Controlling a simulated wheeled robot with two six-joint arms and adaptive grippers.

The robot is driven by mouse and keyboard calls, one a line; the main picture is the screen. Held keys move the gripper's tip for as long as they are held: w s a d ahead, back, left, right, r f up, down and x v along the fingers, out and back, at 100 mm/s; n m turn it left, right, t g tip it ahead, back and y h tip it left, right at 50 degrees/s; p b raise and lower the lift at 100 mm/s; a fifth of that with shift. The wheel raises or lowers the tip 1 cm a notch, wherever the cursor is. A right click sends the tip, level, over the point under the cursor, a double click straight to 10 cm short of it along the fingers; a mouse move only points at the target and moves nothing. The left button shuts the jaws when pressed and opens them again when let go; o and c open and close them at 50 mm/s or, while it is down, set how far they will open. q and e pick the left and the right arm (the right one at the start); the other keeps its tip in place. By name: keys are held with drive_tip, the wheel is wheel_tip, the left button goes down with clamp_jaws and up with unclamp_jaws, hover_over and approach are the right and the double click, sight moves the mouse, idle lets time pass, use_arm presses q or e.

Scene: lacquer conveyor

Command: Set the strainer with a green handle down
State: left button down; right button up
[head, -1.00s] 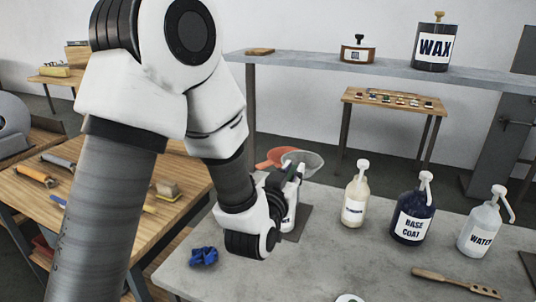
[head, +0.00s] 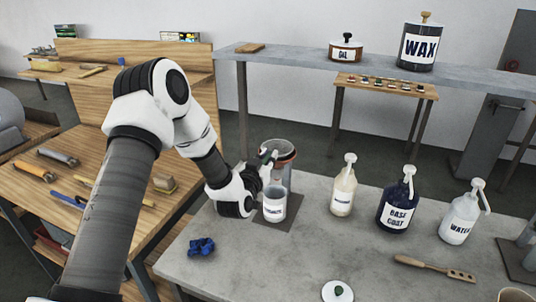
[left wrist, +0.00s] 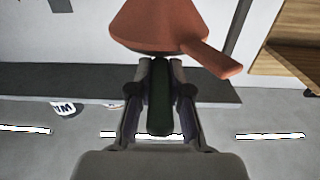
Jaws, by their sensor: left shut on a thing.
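My left gripper (head: 264,160) is shut on the strainer's dark green handle (left wrist: 158,95). In the head view the strainer's grey mesh bowl (head: 281,146) is at the mouth of a terracotta funnel (head: 284,157). I cannot tell whether it rests there or hovers just above. The left wrist view shows the funnel (left wrist: 160,25) and its side handle right beyond my fingertips; the mesh is hidden there. A white labelled cup (head: 274,208) stands below, beside a grey post on a dark base plate (head: 284,224). My right gripper is not in view.
To the right stand a cream pump bottle (head: 343,190), a dark base coat bottle (head: 397,205) and a water bottle (head: 461,217). A crumpled blue cloth (head: 201,246), a white lid (head: 338,291) and a wooden tool (head: 433,268) lie nearer.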

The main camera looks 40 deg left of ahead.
use_arm(q)
drive_tip(key=shift+s+d+f, duration=0.1)
drive_tip(key=shift+s, duration=0.05)
drive_tip(key=shift+d+f+b, duration=0.15)
drive_tip(key=shift+f+b, duration=0.05)
drive_tip(key=shift+b, duration=0.25)
drive_tip(key=c, duration=1.1)
unclamp_jaws()
